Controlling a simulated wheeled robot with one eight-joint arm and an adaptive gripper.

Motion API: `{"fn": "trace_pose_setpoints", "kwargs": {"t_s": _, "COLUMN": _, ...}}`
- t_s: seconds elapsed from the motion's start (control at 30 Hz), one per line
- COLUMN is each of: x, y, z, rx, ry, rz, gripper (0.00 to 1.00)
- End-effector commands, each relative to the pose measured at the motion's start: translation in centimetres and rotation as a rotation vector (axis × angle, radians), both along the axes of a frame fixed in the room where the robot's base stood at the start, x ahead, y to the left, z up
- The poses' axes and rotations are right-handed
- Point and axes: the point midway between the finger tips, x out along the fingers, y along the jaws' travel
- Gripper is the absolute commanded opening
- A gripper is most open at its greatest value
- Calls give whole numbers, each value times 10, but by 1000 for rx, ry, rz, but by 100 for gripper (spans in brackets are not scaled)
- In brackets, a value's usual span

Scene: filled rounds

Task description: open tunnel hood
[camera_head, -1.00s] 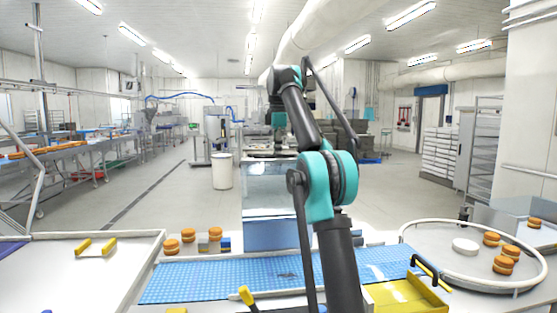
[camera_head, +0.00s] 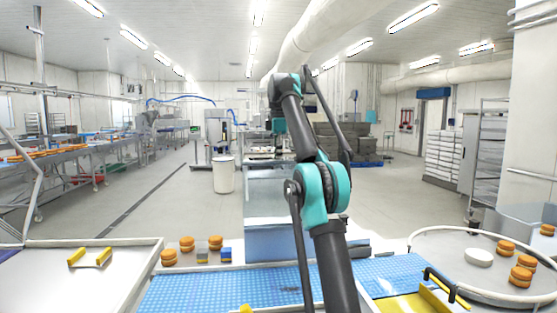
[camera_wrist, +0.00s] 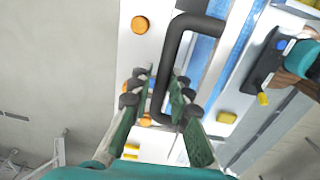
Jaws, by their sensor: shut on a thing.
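The tunnel hood (camera_head: 268,185) is a clear, bluish box beyond the blue belt in the head view, partly behind my arm. I cannot tell from here whether it is raised. In the wrist view a thick black bar handle (camera_wrist: 178,45) runs down between the fingers of my gripper (camera_wrist: 161,84). The fingers are shut on this handle, one on each side of it. In the head view my gripper itself cannot be made out behind my arm.
The blue belt (camera_head: 210,288) crosses in front. Several orange filled rounds (camera_head: 187,244) stand behind it. A round turntable (camera_head: 450,248) with rounds and a white disc is at right. A yellow tray (camera_head: 420,303) with a black handle is at front right. A white bin (camera_head: 223,175) stands beyond.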

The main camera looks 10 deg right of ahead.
Motion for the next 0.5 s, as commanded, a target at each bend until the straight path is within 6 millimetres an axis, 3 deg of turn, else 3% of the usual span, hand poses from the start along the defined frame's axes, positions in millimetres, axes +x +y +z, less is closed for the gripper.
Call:
{"fn": "trace_pose_setpoints", "kwargs": {"t_s": 0.03, "x": 10, "y": 0, "z": -4, "rx": 0, "ry": -21, "rz": 0, "gripper": 0}}
{"fn": "trace_pose_setpoints", "kwargs": {"t_s": 0.13, "x": 10, "y": 0, "z": -5, "rx": 0, "ry": -21, "rz": 0, "gripper": 0}}
{"fn": "trace_pose_setpoints", "kwargs": {"t_s": 0.17, "x": 10, "y": 0, "z": -5, "rx": 0, "ry": -20, "rz": 0, "gripper": 21}}
{"fn": "trace_pose_setpoints", "kwargs": {"t_s": 0.27, "x": 10, "y": 0, "z": -5, "rx": 0, "ry": -20, "rz": 0, "gripper": 33}}
{"fn": "trace_pose_setpoints", "kwargs": {"t_s": 0.5, "x": 8, "y": 0, "z": -3, "rx": 0, "ry": -19, "rz": 0, "gripper": 34}}
